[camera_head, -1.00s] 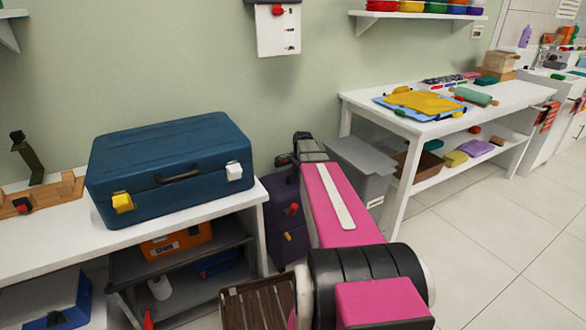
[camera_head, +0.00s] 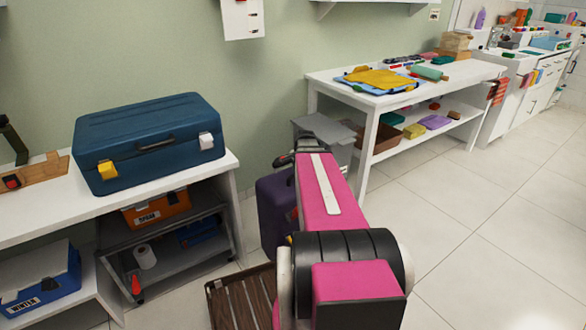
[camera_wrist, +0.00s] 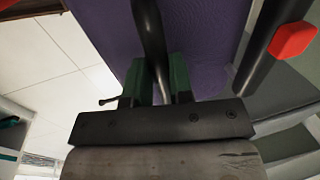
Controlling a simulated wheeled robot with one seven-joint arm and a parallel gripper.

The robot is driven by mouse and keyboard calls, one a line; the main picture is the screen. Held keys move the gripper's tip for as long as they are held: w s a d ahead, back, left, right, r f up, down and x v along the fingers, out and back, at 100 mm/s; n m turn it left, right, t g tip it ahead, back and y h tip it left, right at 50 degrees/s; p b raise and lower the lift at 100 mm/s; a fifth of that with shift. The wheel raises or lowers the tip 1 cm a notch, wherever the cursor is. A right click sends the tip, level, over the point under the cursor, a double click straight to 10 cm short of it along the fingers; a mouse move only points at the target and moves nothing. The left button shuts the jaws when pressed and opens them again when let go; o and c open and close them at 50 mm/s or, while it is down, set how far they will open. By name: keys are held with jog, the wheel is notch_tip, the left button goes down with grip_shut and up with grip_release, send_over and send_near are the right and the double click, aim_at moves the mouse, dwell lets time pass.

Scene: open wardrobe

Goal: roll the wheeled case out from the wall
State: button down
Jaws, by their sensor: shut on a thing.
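The purple wheeled case (camera_head: 276,212) stands on the floor right of the white workbench, partly hidden behind my pink arm. Its purple side (camera_wrist: 205,35) fills the middle of the wrist view. My gripper (camera_wrist: 160,78) has its green-padded fingers on either side of a dark handle bar (camera_wrist: 149,35), shut on it. A second black bar with a red piece (camera_wrist: 293,40) shows at the right of the wrist view. In the head view my gripper is not clear at the far end of the arm. The case's wheels are hidden.
The left workbench (camera_head: 40,214) carries a blue toolbox (camera_head: 150,140); a grey shelf trolley (camera_head: 190,262) stands underneath. A brown slatted item (camera_head: 243,300) is close in front. A grey bin (camera_head: 325,128) and white table (camera_head: 335,82) are behind. Tiled floor at right is clear.

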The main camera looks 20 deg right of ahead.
jog(key=shift+s+d, duration=0.1)
jog(key=shift+s, duration=0.6)
jog(key=c, duration=1)
grip_release()
jog(key=shift+s, duration=0.15)
jog(key=shift+r, duration=0.15)
jog(key=r, duration=0.3)
jog(key=s+r, duration=0.1)
jog(key=r, duration=0.3)
jog(key=s+r, duration=0.1)
jog(key=r, duration=0.2)
jog(key=shift+d+r, duration=0.2)
jog(key=shift+d, duration=0.05)
